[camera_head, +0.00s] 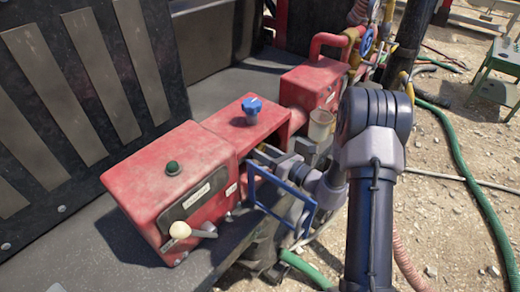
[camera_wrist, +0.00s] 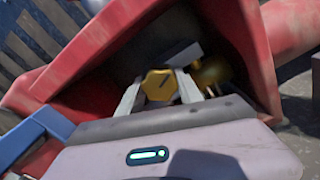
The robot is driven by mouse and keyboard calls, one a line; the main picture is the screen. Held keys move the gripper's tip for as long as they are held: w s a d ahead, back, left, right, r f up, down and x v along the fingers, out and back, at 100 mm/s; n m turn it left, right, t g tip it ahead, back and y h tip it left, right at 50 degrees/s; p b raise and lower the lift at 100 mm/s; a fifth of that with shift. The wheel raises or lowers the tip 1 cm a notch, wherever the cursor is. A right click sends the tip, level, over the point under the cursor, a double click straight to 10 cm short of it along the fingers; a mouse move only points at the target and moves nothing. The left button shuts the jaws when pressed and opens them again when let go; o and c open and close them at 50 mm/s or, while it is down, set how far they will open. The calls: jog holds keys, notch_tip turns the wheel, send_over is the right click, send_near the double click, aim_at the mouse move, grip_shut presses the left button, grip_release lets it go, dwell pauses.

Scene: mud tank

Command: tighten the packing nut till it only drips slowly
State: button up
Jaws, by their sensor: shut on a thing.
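A brass hex packing nut (camera_wrist: 159,84) with a dark line on its face sits in the dark recess of the red pump housing (camera_wrist: 225,45). My gripper (camera_wrist: 160,92) reaches into the recess with its two pale fingers on either side of the nut, shut on it. More brass (camera_wrist: 212,72) shows behind and to the right of the nut. In the head view my gripper (camera_head: 272,155) is at the side of the red pump (camera_head: 245,130), and the nut is hidden there. I cannot make out any drip in either view.
A blue rectangular frame (camera_head: 281,197) stands close beside my gripper. A pale cup (camera_head: 320,124) is near my wrist. A lever with a white knob (camera_head: 180,230) sticks out in front. A green hose (camera_head: 470,185) lies on the gravel at right.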

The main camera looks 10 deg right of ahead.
jog(key=o, duration=1.4)
jog(key=shift+c, duration=0.2)
jog(key=b+v, duration=0.1)
jog(key=v, duration=1.6)
jog(key=shift+s+d, duration=0.15)
